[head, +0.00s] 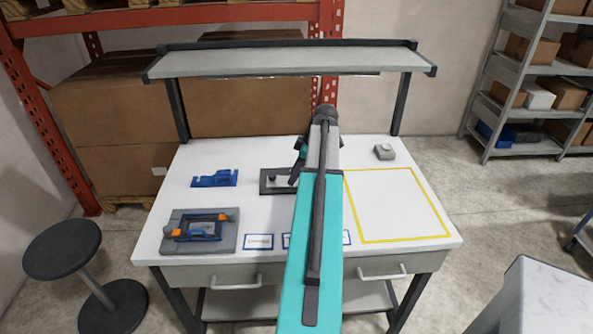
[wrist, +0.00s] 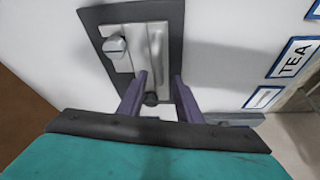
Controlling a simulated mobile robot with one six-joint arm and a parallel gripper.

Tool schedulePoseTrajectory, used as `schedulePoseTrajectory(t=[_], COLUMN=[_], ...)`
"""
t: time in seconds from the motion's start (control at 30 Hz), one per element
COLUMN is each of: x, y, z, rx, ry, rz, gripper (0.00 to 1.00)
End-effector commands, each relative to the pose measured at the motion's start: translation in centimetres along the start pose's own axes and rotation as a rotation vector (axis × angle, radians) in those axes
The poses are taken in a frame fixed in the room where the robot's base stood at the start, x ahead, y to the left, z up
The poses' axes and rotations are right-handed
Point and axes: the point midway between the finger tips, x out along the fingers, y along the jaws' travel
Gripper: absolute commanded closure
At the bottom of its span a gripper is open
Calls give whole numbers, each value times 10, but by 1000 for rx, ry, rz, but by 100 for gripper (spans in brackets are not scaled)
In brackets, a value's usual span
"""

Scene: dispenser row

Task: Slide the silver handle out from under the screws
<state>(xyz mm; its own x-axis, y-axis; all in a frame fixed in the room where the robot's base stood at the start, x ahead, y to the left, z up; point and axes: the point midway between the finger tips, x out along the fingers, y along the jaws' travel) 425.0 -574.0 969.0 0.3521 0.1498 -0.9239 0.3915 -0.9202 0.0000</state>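The silver handle (wrist: 156,48) lies on a dark base plate (wrist: 92,14) in the wrist view, with a raised grip along its right side. A light round screw head (wrist: 115,46) sits on its left part. In the head view the base plate (head: 267,191) and part of the handle (head: 283,183) show left of my arm, which hides the rest.
A blue bracket (head: 214,179) and a grey fixture with a blue and orange frame (head: 170,245) stand left on the white table. A small grey object (head: 384,152) stands back right. The yellow-outlined area (head: 395,205) is clear. A shelf (head: 290,60) spans above.

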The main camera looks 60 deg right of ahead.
Motion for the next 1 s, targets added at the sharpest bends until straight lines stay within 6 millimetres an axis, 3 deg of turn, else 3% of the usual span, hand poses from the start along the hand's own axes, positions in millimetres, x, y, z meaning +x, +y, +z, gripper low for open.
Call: schedulePoseTrajectory(t=[0.23,0.43,1.0], x=[0,0,-2], y=[0,0,0], z=[0,1,0], rx=[0,1,1], ry=[0,0,0], rz=[0,0,1], gripper=[68,100,100])
